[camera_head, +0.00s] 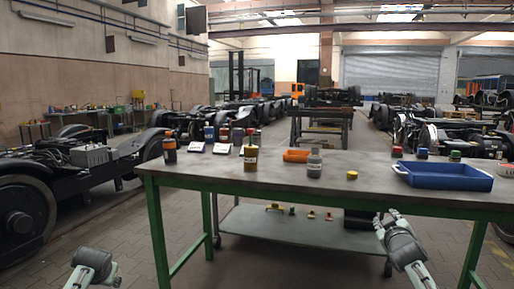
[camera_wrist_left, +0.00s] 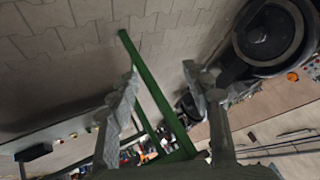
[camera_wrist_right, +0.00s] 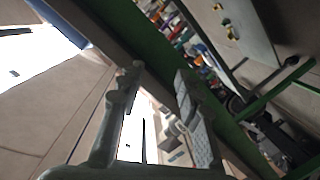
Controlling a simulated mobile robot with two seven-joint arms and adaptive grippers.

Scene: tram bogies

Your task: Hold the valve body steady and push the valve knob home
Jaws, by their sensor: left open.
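I cannot tell for sure which pieces are the valve body and the valve knob. Small yellow, green and red pieces (camera_head: 274,206) lie on the lower shelf in the head view. Small pieces with coloured tops, such as a red one (camera_head: 397,151), stand at the back right of the tabletop. My right gripper (camera_head: 387,216) is open and empty, below and in front of the table's front edge; its spread fingers also show in the right wrist view (camera_wrist_right: 158,70). My left gripper (camera_wrist_left: 160,72) is open and empty, with floor and a green table leg beyond it.
The workbench (camera_head: 240,187) has green legs. Bogies (camera_head: 60,180) stand at left.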

